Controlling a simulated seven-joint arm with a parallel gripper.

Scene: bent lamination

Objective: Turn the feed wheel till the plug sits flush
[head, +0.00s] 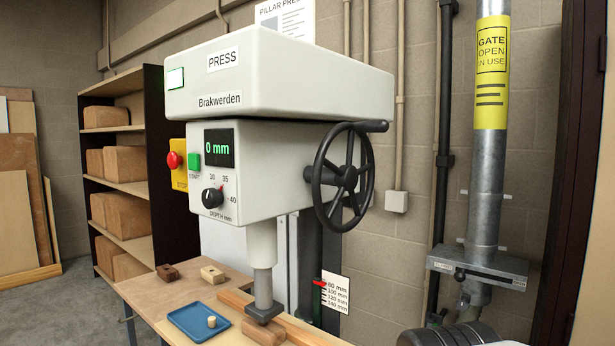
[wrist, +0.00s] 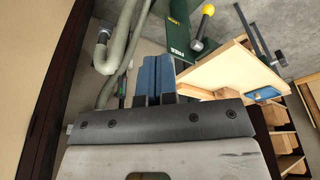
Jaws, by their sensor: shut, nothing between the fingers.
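The feed wheel (head: 343,177) is a black spoked handwheel on the right side of the press head, its handle (head: 376,126) at the upper right. The grey ram (head: 264,285) is low, its square foot over a wooden block (head: 256,334). I cannot tell whether they touch. A small wooden plug (head: 211,321) stands in a blue tray (head: 198,320); whether another sits under the foot is hidden. The display (head: 218,148) reads 0 mm. My gripper (wrist: 153,62) shows in the wrist view, blue fingers together and empty, away from the wheel. The head view does not show its fingers.
A stop button (head: 173,160) and depth dial (head: 212,197) are on the press. A steel duct (head: 487,170) with a gate stands right of the wheel. The wrist view shows a green machine (wrist: 180,42), a wooden bench top (wrist: 228,77) and grey hoses (wrist: 112,45).

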